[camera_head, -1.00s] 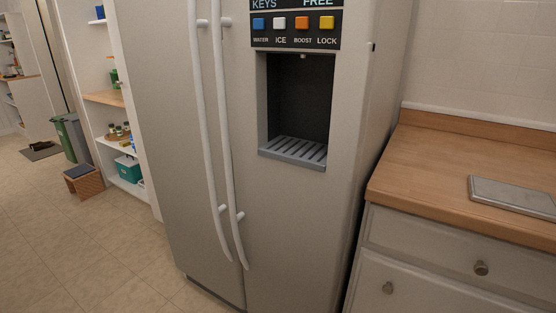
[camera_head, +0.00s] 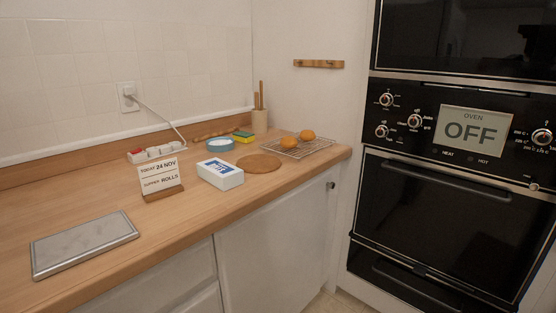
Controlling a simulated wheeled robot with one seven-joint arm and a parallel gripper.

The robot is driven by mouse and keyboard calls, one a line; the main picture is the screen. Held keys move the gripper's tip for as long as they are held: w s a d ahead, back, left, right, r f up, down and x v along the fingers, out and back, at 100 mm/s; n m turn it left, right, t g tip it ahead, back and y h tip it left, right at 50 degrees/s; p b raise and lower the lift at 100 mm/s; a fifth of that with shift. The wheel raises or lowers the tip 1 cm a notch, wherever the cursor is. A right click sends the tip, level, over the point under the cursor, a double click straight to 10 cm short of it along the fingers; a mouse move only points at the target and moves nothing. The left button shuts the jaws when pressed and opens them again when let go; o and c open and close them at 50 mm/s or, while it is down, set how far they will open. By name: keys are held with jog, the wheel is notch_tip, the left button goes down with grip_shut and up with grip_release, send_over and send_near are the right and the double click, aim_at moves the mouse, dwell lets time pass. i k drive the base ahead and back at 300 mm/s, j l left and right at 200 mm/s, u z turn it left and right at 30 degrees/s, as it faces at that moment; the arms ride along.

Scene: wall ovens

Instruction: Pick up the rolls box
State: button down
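A white box with a blue label (camera_head: 220,174) lies flat on the wooden counter, right of a small standing card. Its label is too small to read, so I cannot tell for sure that it is the rolls box. The card (camera_head: 160,178) reads "TODAY 24 NOV" and "SUPPER ROLLS" and stands in a wooden base. My gripper is not in view.
The counter (camera_head: 165,220) also holds a grey metal slab (camera_head: 85,244), a power strip (camera_head: 152,153), a blue round dish (camera_head: 220,145), a round wooden board (camera_head: 259,163) and a wire rack (camera_head: 304,149) with two orange-brown round items. Wall ovens (camera_head: 450,210) stand at right, showing "OFF".

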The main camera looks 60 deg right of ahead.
aim_at(224, 175)
jog(key=z, duration=0.7)
jog(key=i+j, duration=0.15)
jog(key=j, duration=0.15)
jog(key=z, duration=0.05)
